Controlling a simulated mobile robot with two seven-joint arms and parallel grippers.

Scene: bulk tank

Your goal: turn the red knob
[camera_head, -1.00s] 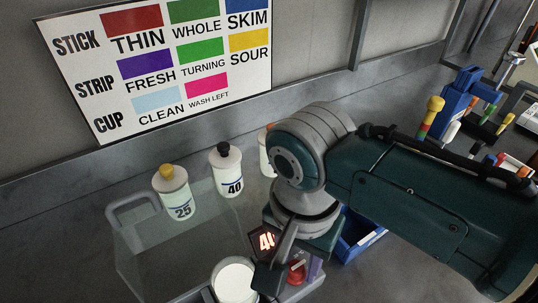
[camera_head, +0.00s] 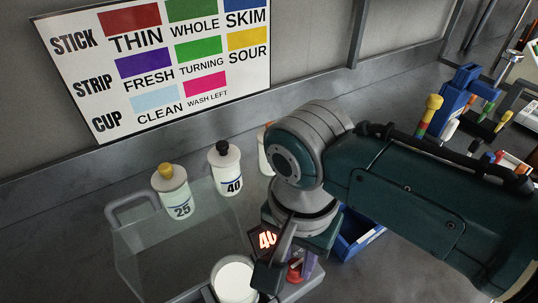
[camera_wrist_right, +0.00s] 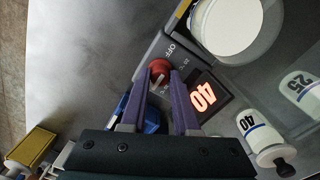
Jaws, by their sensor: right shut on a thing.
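The red knob (camera_head: 295,273) shows partly below my right gripper in the head view. It also shows in the right wrist view (camera_wrist_right: 159,68), on a grey panel beside an "OFF" mark. My right gripper (camera_wrist_right: 160,78) points down at the panel, and its two purple fingers are shut on the knob, one on each side. A lit display (camera_wrist_right: 205,96) next to the knob reads 40; it is partly covered in the head view (camera_head: 265,240). My left gripper is not in view.
A white-filled round container (camera_head: 233,278) stands left of the knob. White bottles marked 25 (camera_head: 175,195) and 40 (camera_head: 226,172) stand behind. A blue bin (camera_head: 357,238) is right of the gripper. A colour chart (camera_head: 155,62) hangs on the wall.

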